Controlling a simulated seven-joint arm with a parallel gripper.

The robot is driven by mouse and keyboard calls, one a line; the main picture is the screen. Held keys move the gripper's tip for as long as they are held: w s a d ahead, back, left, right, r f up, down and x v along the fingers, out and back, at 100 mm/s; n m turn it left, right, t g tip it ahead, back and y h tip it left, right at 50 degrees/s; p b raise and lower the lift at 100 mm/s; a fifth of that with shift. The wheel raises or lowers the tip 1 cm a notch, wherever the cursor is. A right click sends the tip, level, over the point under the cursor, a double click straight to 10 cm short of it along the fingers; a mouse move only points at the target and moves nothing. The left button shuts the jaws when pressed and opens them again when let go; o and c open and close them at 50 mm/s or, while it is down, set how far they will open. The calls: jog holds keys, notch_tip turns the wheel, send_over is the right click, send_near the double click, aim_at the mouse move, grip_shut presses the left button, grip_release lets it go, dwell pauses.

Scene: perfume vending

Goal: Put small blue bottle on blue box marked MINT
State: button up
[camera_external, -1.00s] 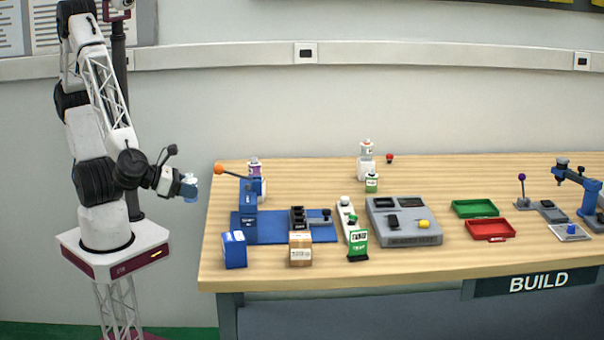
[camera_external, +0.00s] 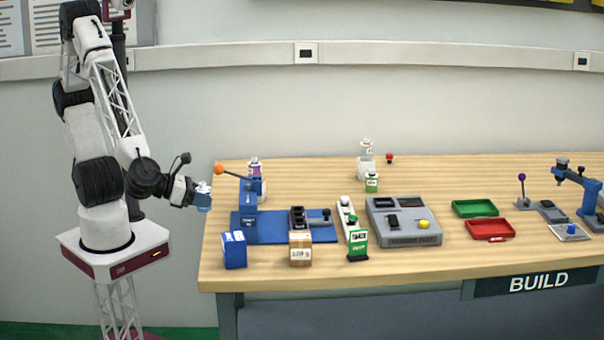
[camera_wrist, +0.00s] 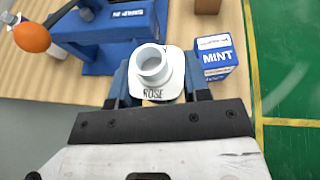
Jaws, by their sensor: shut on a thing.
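My gripper (camera_external: 200,195) is shut on a small bottle (camera_external: 204,198), held in the air at the table's left edge. The bottle looks pale blue in the external view. In the wrist view the same bottle (camera_wrist: 155,70) shows a white round neck and a pale top with the word ROSE, between my blue fingers (camera_wrist: 158,88). Its lower body is mostly hidden there. The blue box marked MINT (camera_wrist: 215,57) stands to the right of the bottle in the wrist view. In the external view the blue box (camera_external: 234,250) stands at the table's front left corner, apart from my gripper.
A blue press (camera_external: 249,205) with an orange-knobbed lever (camera_external: 219,169) stands behind the box. A brown box (camera_external: 300,249) and a green-labelled holder (camera_external: 357,245) are to its right. A purple-labelled bottle (camera_external: 255,170) stands farther back. Bare wood lies between the two boxes.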

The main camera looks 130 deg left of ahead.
jog(key=w, duration=0.7)
jog(key=w+f, duration=0.1)
jog(key=w, duration=0.2)
jog(key=shift+w+a, duration=0.35)
jog(key=shift+a, duration=0.05)
jog(key=shift+f, duration=1.75)
jog(key=shift+f, duration=0.1)
jog(key=o, duration=0.9)
jog(key=shift+s+d+r, duration=0.35)
jog(key=shift+d+r, duration=0.05)
jog(key=shift+d, duration=0.1)
jog(key=shift+v, duration=5.35)
